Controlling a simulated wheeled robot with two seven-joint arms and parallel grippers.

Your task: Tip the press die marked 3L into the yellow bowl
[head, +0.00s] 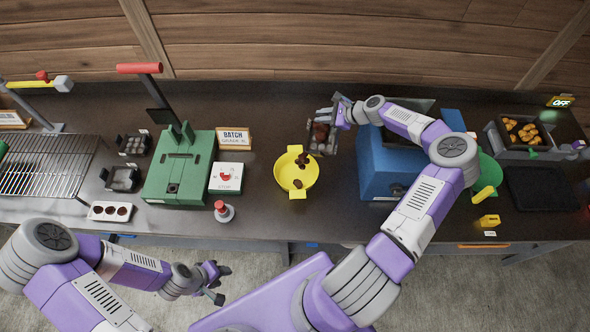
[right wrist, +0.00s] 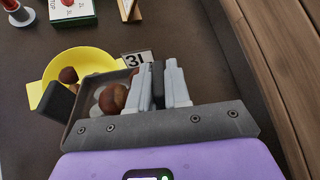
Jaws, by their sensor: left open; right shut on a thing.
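The press die marked 3L is a small dark tray (head: 312,137) with brown chestnuts in it. Its 3L tag (right wrist: 136,60) shows in the right wrist view. My right gripper (right wrist: 159,86) is shut on the die's handle and holds it up beside the yellow bowl (head: 283,176), at its upper right in the head view. The die looks tilted; how far is hard to tell. The bowl also shows in the right wrist view (right wrist: 62,62), partly hidden behind the die. A few brown chestnuts lie in the bowl. My left gripper (head: 217,284) is open and empty, in front of the counter.
A green press (head: 178,178) and a white switch box (head: 225,178) stand left of the bowl. A blue machine (head: 378,172) stands right of it. Two small dark dies (head: 122,180) (head: 133,145) lie near the wire rack (head: 45,165). A red-knobbed button (head: 222,210) stands at the front.

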